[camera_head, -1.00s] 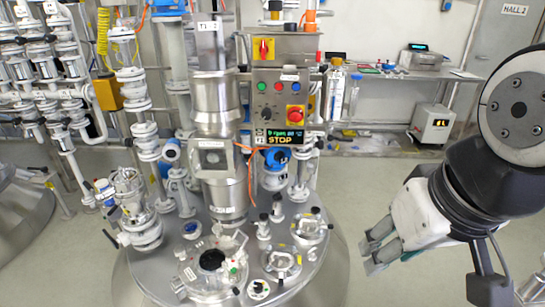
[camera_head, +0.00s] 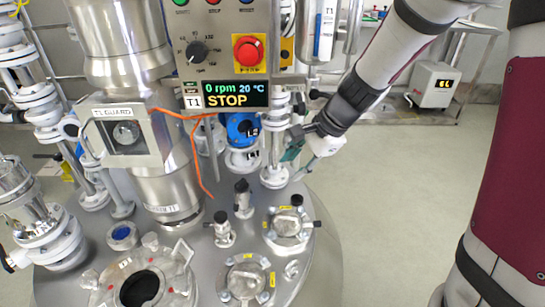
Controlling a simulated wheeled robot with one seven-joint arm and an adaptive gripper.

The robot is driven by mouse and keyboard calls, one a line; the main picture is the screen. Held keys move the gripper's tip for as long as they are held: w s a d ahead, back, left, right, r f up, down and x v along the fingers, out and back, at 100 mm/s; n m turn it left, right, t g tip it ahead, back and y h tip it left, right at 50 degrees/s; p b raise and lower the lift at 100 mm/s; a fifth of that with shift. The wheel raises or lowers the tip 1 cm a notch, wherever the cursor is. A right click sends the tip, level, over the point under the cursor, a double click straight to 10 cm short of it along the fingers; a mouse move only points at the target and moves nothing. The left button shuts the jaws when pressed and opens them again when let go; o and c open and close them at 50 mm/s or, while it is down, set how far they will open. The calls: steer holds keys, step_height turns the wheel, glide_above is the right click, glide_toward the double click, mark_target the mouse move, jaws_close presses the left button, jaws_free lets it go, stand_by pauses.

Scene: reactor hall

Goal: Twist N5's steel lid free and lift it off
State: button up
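No N5 tag is readable, so I cannot tell which fitting on the vessel top (camera_head: 204,262) is N5. A round clamped steel cover (camera_head: 288,226) with a dark knob stands at the right of the vessel top. Another round clamped cover (camera_head: 246,281) lies nearer. Two small upright fittings with dark tops, one left (camera_head: 222,230) and one right (camera_head: 243,200), stand beside them. My gripper (camera_head: 302,152) is beside the white flanged pipe at the right rear of the vessel top, above and behind the clamped covers. Its fingers are small and partly obscured; nothing held is discernible.
An open round port (camera_head: 140,287) is at the front left. A control panel reading STOP (camera_head: 227,94) hangs above the vessel, with an orange cable (camera_head: 199,165) below. A steel column with a guard box (camera_head: 124,133) stands left. The floor at right (camera_head: 400,190) is clear.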

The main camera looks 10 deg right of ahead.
mark_target(282, 216)
steer(key=w+d+f+m+b, duration=0.2)
steer(key=w+f, duration=0.1)
steer(key=f, duration=0.4)
steer(key=w+d+f+m+h+b, duration=0.1)
steer(key=w+f+m+b, duration=0.15)
steer(key=f, duration=0.45)
steer(key=w+d+f+m+b, duration=0.2)
steer(key=f, duration=0.5)
steer(key=shift+m, duration=0.25)
steer(key=b+x, duration=0.6)
steer(key=x, duration=0.8)
steer(key=shift+a, duration=0.15)
steer(key=shift+s+r, duration=0.1)
jaws_close()
steer(key=m+b, duration=0.1)
steer(key=m+h+b, duration=0.1)
steer(key=m, duration=0.1)
steer(key=shift+w+t, duration=0.2)
steer(key=shift+t, duration=0.2)
steer(key=shift+w+m+h, duration=0.1)
steer(key=shift+m+h, duration=0.2)
steer(key=shift+m, duration=0.5)
